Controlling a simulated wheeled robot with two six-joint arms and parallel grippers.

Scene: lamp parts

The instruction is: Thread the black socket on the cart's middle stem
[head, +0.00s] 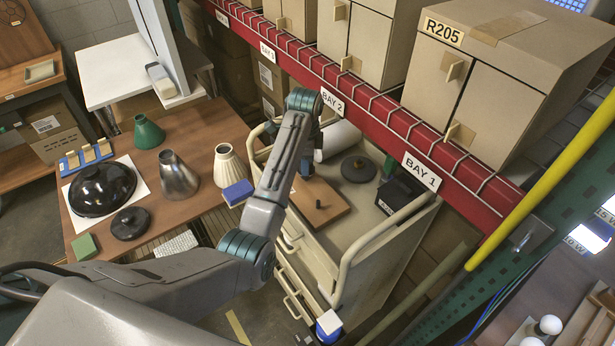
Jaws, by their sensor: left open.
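The cart (377,222) is cream-coloured, with a brown wooden board (333,209) on its top. A small stub on the board (318,204) shows beside my forearm; I cannot tell whether it is the middle stem, since my arm covers part of the board. I cannot clearly pick out the black socket. My left arm comes in from the lower left and its forearm reaches over the cart. My left gripper (307,166) points down just above the board, open, largely hidden behind the forearm. No right gripper is in view.
The cart also bears a dark round disc (358,169), a white cylinder (338,139) and a black box (398,192). The wooden table (206,135) holds a black dome (101,188), a green cone (148,133), a metal cone (178,177) and a ribbed cream shade (232,169). A red shelf beam (378,112) runs behind.

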